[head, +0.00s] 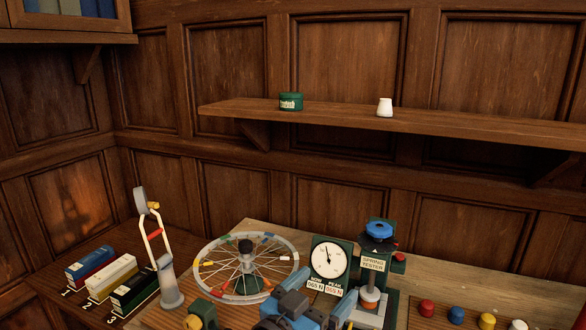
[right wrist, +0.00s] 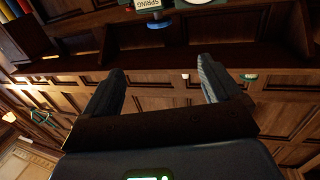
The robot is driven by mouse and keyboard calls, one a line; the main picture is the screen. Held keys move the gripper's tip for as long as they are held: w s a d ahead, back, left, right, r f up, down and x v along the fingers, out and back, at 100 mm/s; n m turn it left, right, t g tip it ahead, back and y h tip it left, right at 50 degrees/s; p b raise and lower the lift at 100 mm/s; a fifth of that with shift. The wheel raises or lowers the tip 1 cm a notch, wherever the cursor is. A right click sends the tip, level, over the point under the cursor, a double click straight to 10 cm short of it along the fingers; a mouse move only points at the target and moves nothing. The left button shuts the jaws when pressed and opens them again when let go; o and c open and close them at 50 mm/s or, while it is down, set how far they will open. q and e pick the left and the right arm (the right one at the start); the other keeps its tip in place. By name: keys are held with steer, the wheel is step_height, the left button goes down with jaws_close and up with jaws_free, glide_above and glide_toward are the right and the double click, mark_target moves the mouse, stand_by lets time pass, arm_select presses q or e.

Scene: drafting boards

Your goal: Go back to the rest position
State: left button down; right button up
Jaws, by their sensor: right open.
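My right gripper (head: 300,303) shows at the bottom middle of the head view as blue and dark grey parts, low in front of the dial gauge. In the right wrist view its two dark ribbed fingers (right wrist: 160,70) stand wide apart with nothing between them. That view looks upside down toward the panelled wall. My left gripper is not in view.
The bench holds a spoked wheel (head: 247,267), a dial gauge (head: 330,257), a spring tester (head: 374,263) and several coloured knobs (head: 457,315). Numbered boxes (head: 110,277) stand left. A wall shelf (head: 340,113) carries a green tin (head: 291,102) and white jar (head: 385,107).

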steer(key=w+a+r+n+t+y, duration=0.2)
steer(key=a+r+n+t+y, duration=0.1)
steer(key=a+n+t+y, duration=0.55)
step_height(320, 180, down, 10)
steer(key=s+a+f+n+g+y, duration=0.1)
steer(key=s+a+n+g+y, duration=0.15)
steer(key=n+y, duration=0.7)
steer(key=s+d+f+m+g+h, duration=0.1)
steer(key=s+d+f+m+h, duration=0.2)
steer(key=s+d+f, duration=0.6)
steer(key=s+d+f+m+g+h, duration=0.1)
steer(key=s+d+f+m+h, duration=0.3)
steer(key=d, duration=1.4)
steer(key=s+f+m, duration=0.3)
steer(key=s+f, duration=0.3)
steer(key=s, duration=0.3)
steer(key=shift+f, duration=0.25)
